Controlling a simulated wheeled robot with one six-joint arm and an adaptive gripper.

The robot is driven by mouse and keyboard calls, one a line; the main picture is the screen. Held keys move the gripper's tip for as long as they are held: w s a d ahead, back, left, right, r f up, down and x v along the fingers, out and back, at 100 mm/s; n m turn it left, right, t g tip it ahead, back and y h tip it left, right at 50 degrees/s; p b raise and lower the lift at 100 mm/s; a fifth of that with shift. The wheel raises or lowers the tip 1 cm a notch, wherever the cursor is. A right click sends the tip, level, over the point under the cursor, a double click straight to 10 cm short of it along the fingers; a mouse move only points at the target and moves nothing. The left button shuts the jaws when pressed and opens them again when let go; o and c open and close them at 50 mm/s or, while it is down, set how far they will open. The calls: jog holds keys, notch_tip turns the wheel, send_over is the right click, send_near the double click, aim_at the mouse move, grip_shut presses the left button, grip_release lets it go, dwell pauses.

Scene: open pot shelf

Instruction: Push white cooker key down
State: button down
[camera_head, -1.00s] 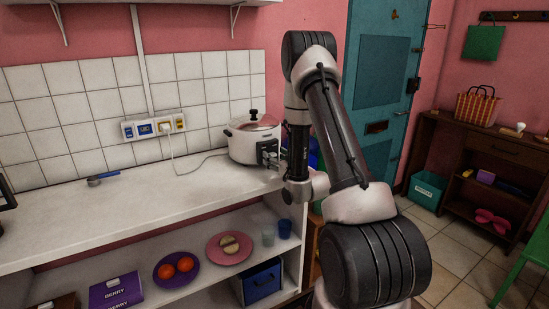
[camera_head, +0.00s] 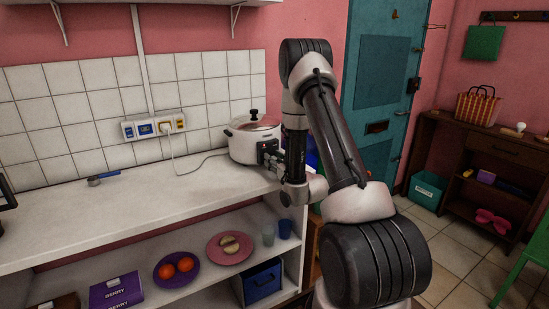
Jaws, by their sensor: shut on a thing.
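The white cooker (camera_head: 250,142) stands at the right end of the white counter, with its lid and black knob on top. A dark panel (camera_head: 265,147) shows on its right front. My gripper (camera_head: 268,158) is at this panel, reaching in from the right, and looks small and dark. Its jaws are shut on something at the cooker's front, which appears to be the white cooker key. The key itself is hidden or too small to make out, so its up or down position cannot be told.
A cable runs from the cooker to the wall sockets (camera_head: 153,127). The counter's middle is clear.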

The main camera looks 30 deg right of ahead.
jog(key=shift+f, duration=0.25)
jog(key=c, duration=1)
grip_release()
jog(key=shift+o, duration=0.2)
jog(key=s, duration=0.7)
jog(key=shift+s, duration=0.3)
jog(key=shift+d, duration=0.15)
